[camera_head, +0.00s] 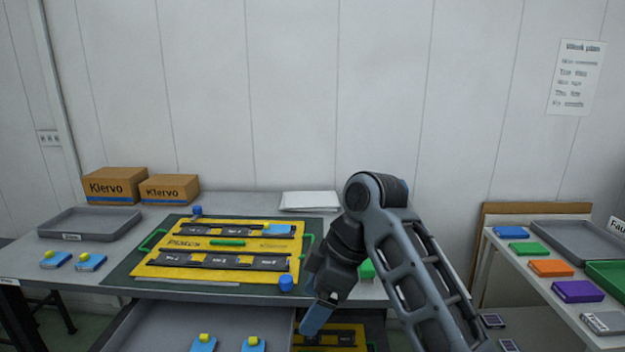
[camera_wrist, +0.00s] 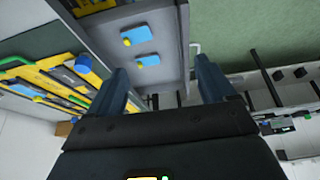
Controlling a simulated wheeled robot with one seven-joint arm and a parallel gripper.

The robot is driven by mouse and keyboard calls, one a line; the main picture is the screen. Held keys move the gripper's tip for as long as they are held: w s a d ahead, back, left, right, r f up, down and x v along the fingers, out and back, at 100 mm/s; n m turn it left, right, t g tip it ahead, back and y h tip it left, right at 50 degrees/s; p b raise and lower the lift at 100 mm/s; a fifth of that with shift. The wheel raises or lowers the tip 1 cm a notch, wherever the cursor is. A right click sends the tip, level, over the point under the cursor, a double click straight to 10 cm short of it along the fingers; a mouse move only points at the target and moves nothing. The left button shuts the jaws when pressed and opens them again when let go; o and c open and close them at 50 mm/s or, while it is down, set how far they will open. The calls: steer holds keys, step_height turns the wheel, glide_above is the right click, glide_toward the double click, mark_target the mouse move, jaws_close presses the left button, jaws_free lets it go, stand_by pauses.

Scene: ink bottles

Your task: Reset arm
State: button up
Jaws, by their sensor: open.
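My gripper (camera_head: 312,318) hangs low in front of the table in the head view, to the right of the open drawer. In the wrist view my gripper (camera_wrist: 165,85) is open, with its two fingers apart and nothing between them. Beyond the fingers, two blue pieces with yellow knobs lie in the grey drawer (camera_wrist: 172,20). The yellow plate board (camera_head: 215,250) lies on the green mat on the table, partly seen at the left of the wrist view (camera_wrist: 50,80). My arm hides the table's right end in the head view.
Two Klervo boxes (camera_head: 115,184) and a grey tray (camera_head: 88,224) stand at the left back. Two blue pieces (camera_head: 90,262) lie before the tray. A side table at right holds coloured blocks (camera_head: 551,267) and trays. The open drawer (camera_head: 165,325) juts out in front.

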steer(key=s+d+f+m+t+y, duration=0.1)
steer(key=s+f+m+t, duration=0.25)
steer(key=s+f, duration=0.4)
steer(key=s+d+f+m+t+y, duration=0.15)
steer(key=s+f+m, duration=0.35)
steer(key=f, duration=0.6)
steer(key=s+d+f+m+t+h, duration=0.2)
steer(key=s+d+m+t, duration=0.15)
steer(key=s, duration=0.35)
steer(key=s+d+r+m+t+h, duration=0.2)
steer(key=s+d, duration=0.3)
steer(key=s, duration=0.3)
steer(key=s+d+r+m+t+h, duration=0.1)
steer(key=s+d+r+m, duration=0.1)
steer(key=s+d, duration=0.45)
steer(key=s+d+r+m+t+h, duration=0.1)
steer(key=s+d+r+t+h, duration=0.1)
steer(key=s+r, duration=1)
steer(key=shift+d+r+t, duration=0.55)
steer(key=shift+d+r, duration=0.1)
steer(key=shift+d, duration=0.2)
steer(key=shift+c, duration=0.3)
